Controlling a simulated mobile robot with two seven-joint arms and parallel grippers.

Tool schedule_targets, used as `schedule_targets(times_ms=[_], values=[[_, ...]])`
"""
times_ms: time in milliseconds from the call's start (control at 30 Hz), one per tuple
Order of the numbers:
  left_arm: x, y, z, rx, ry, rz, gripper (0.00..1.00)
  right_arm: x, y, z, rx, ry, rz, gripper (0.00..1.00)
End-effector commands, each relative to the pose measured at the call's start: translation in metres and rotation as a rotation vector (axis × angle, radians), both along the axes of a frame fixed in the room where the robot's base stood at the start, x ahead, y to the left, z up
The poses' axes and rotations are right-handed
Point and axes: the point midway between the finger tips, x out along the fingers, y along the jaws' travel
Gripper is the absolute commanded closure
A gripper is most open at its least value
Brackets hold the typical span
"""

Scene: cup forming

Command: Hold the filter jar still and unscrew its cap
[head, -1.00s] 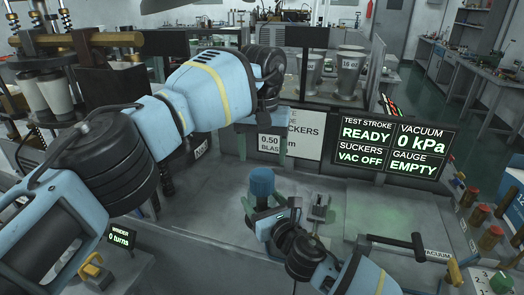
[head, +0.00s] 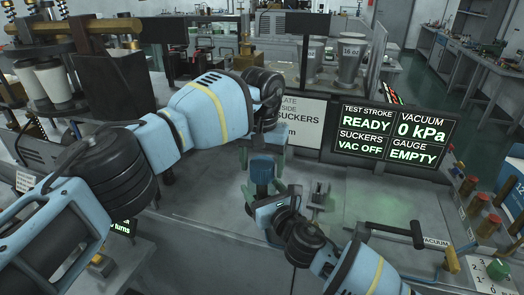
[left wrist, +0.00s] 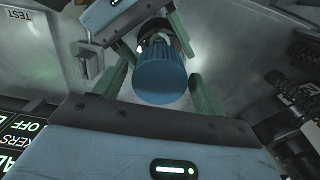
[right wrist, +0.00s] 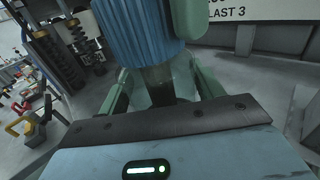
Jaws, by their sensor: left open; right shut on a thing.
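The filter jar has a blue ribbed cap (head: 262,168). It stands upright with the cap on top, low in the middle of the head view. The clear jar body (right wrist: 158,86) shows below the cap in the right wrist view. My right gripper (head: 262,193) is shut on the jar body from the near side, below the cap. My left gripper (head: 262,156) is open, pointing down from above. Its green fingers stand on either side of the cap. In the left wrist view the cap (left wrist: 161,78) lies between these fingers, with gaps beside it.
A status screen (head: 390,136) reads vacuum 0 kPa and gauge empty. A white sign (head: 301,122) stands behind the jar. A small metal fixture (head: 320,196) is just right of the jar.

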Motion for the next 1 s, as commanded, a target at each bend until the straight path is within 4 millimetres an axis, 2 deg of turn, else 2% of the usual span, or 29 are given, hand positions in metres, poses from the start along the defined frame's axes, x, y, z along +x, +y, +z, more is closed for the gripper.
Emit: schedule_targets(times_ms=[133,433,767,900,1000], values=[[0.0,0.0001,-0.0098,0.001,0.0,0.0,0.29,-0.0002,-0.0001,-0.0011,-0.001,0.002,0.0,0.97],[0.0,0.0001,-0.0117,0.001,0.0,0.001,0.29,-0.0002,-0.0001,-0.0011,-0.001,0.002,0.0,0.97],[0.0001,0.0002,-0.0116,0.001,0.0,0.001,0.71,-0.0002,-0.0001,-0.0011,-0.001,0.002,0.0,0.97],[0.0001,0.0004,-0.0115,0.001,0.0,0.022,0.74,-0.0001,-0.0002,-0.0011,-0.001,0.002,0.0,0.97],[0.0001,0.0005,-0.0115,0.001,0.0,0.106,0.74,-0.0001,-0.0002,-0.0012,-0.001,0.002,0.0,0.97]])
